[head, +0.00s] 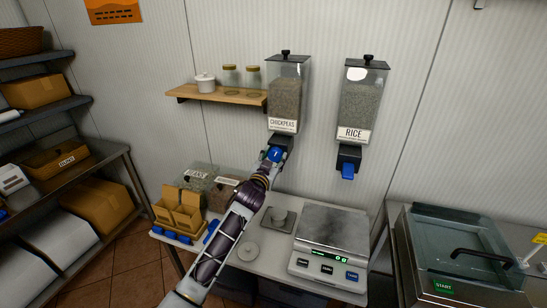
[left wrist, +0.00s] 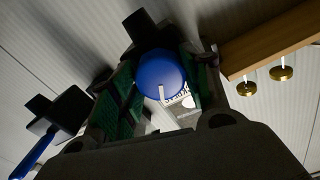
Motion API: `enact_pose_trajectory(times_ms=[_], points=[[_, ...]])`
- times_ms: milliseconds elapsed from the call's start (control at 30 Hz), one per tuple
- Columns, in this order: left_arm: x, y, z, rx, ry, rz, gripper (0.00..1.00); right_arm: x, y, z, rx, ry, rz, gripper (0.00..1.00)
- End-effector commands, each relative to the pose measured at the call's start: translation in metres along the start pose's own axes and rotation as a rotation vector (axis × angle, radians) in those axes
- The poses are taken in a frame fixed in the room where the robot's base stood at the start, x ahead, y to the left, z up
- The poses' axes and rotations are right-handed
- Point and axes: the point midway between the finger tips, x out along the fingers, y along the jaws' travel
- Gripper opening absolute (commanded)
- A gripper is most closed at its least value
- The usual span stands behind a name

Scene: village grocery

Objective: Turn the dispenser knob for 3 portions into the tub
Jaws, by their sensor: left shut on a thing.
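The chickpeas dispenser (head: 286,95) hangs on the wall, clear-sided with a black lid and a white label. Its round blue knob (head: 276,153) is at the bottom front. My left gripper (head: 273,159) is shut on this knob. In the left wrist view the blue knob (left wrist: 160,73), with a white mark, sits between the green-padded fingers. The rice dispenser (head: 361,102) hangs to the right; its blue knob (head: 348,171) is free. I cannot clearly make out a tub under the chickpeas outlet; my arm covers part of that area. My right gripper is not in view.
A scale (head: 330,240) reading about zero stands on the white table. A wooden shelf (head: 215,96) with jars is left of the dispensers. A glass-lidded machine (head: 455,245) stands right.

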Motion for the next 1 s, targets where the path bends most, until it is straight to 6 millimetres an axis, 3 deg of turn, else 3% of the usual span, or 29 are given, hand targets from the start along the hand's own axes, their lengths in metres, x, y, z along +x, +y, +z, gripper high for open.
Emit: enact_pose_trajectory(times_ms=[1000], points=[[0.0002, -0.0005, -0.0004, 0.945, 0.0, 0.0, 0.23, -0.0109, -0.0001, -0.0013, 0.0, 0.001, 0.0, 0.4]])
